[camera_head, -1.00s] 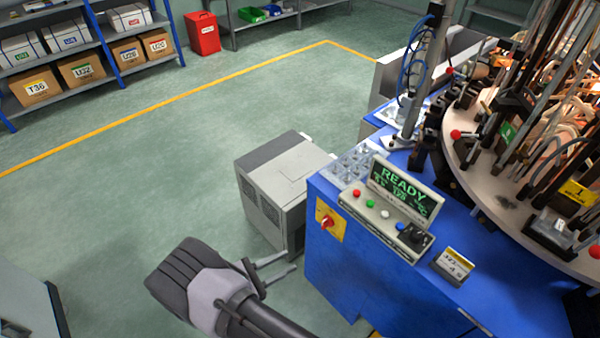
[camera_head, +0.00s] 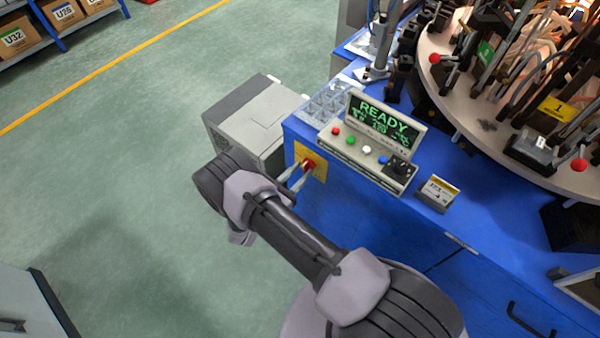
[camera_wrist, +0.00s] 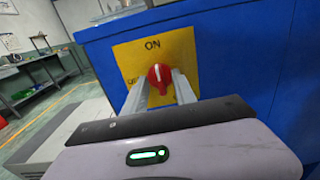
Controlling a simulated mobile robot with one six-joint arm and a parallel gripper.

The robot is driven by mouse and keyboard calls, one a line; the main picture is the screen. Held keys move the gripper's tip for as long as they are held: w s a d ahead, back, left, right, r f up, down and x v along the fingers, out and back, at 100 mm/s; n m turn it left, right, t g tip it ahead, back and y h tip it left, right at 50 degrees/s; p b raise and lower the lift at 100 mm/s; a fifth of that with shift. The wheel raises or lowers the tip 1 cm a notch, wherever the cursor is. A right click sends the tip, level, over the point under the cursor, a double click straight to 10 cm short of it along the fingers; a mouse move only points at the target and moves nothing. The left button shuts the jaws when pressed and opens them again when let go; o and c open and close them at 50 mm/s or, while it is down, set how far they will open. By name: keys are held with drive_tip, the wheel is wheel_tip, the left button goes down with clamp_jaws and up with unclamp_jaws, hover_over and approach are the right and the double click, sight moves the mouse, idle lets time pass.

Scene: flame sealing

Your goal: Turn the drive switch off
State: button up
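The drive switch is a red rotary knob (camera_head: 308,164) on a yellow plate (camera_wrist: 127,58) on the side of the blue machine cabinet. In the wrist view the knob (camera_wrist: 160,75) has a white mark pointing up, roughly toward the word ON. A second label at its left is partly covered by a finger. My gripper (camera_head: 298,178) is at the switch. In the wrist view its two fingers (camera_wrist: 161,86) are apart, one on each side of the knob. I cannot tell whether either finger touches it.
A control panel (camera_head: 345,155) with coloured buttons and a READY screen (camera_head: 385,125) sits on the cabinet top above the switch. A grey box unit (camera_head: 255,115) stands close left of the cabinet. Floor farther left is clear.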

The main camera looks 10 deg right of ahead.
drive_tip(key=shift+w, duration=0.1)
clamp_jaws()
drive_tip(key=shift+n, duration=0.3)
drive_tip(key=n+b, duration=0.2)
drive_tip(key=n, duration=0.1)
drive_tip(key=shift+f, duration=0.1)
drive_tip(key=n+b, duration=0.1)
drive_tip(key=n, duration=0.6)
drive_tip(key=n+b, duration=0.2)
drive_tip(key=n, duration=0.5)
drive_tip(key=shift+w+f, duration=0.15)
drive_tip(key=shift+n, duration=0.3)
